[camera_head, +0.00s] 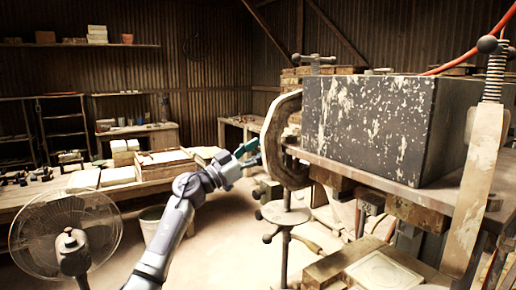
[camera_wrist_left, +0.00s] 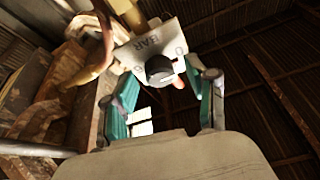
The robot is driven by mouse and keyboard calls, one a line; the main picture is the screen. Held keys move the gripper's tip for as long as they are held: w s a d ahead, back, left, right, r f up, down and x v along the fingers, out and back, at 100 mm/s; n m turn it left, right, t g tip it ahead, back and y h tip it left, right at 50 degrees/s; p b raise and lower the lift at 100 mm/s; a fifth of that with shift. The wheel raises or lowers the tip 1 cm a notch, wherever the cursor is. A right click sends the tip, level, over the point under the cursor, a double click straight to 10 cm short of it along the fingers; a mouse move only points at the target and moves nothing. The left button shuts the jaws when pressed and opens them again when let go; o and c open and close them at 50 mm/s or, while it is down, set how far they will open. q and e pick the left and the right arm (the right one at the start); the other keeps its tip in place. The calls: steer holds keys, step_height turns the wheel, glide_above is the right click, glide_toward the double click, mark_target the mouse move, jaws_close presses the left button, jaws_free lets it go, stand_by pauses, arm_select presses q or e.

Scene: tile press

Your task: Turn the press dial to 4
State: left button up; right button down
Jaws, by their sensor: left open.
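The press dial is a dark round knob (camera_wrist_left: 159,69) on a pale plate (camera_wrist_left: 150,48) marked "BAR" in the left wrist view. A few other marks show on the plate, but I cannot read the knob's setting. My left gripper (camera_wrist_left: 164,78) is open, with one teal finger on each side of the knob; I cannot tell whether they touch it. The dial itself cannot be made out there. My right gripper is not in view.
A large dark speckled block (camera_head: 370,125) sits on the press table right of the gripper. A fan (camera_head: 65,235) stands at the lower left. A workbench with boxes (camera_head: 150,165) is behind my left arm.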

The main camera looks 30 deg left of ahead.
arm_select(q)
jaws_close()
stand_by(0.3)
steer(key=shift+m, duration=0.5)
steer(key=shift+w+a+r+m+g+p, duration=0.15)
steer(key=shift+m+g+p, duration=1.05)
steer(key=shift+m, duration=3.05)
steer(key=shift+s+r+m+g+p, duration=0.15)
steer(key=shift+m+g+p, duration=1.05)
steer(key=shift+m, duration=3.1)
steer(key=shift+w+a+r+m+g+p, duration=0.15)
steer(key=shift+m+g+p, duration=0.35)
steer(key=shift+m+g, duration=2.6)
steer(key=shift+d+m+t+y, duration=0.1)
steer(key=shift+m+t+y, duration=0.2)
steer(key=shift+m+t, duration=0.95)
